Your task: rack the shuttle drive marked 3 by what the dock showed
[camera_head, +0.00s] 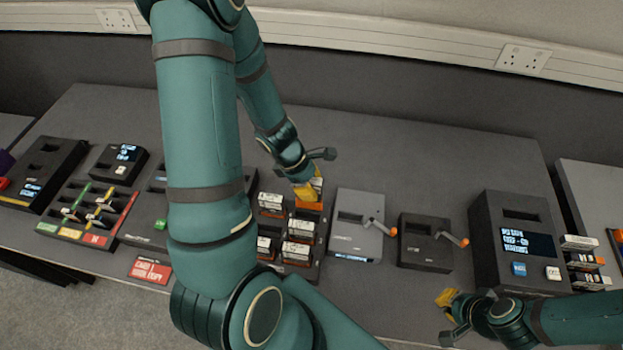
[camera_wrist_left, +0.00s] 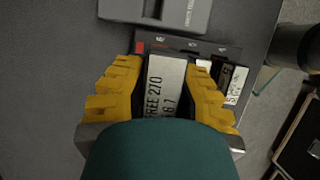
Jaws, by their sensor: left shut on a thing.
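My left gripper (camera_head: 308,190) is at the far end of a dark rack (camera_head: 276,246) that holds several drives with white labels. In the left wrist view its yellow fingers (camera_wrist_left: 163,95) are shut on a drive (camera_wrist_left: 160,78), one finger on each side. The label reads roughly "FREE 270" with "6 7" below; no mark 3 can be made out. The drive is at the rack, but how deep it sits cannot be told. My right gripper (camera_head: 449,299) is near the table's front edge, apart from any drive; its opening is unclear. A dark dock (camera_head: 510,210) has a lit screen.
A grey crank unit (camera_head: 352,222) and a black crank unit (camera_head: 424,240) stand right of the rack. Several small drives (camera_head: 582,258) are stacked beside the dock. A red sign (camera_head: 149,270) and a card tray (camera_head: 84,215) lie left. My left arm covers the left middle.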

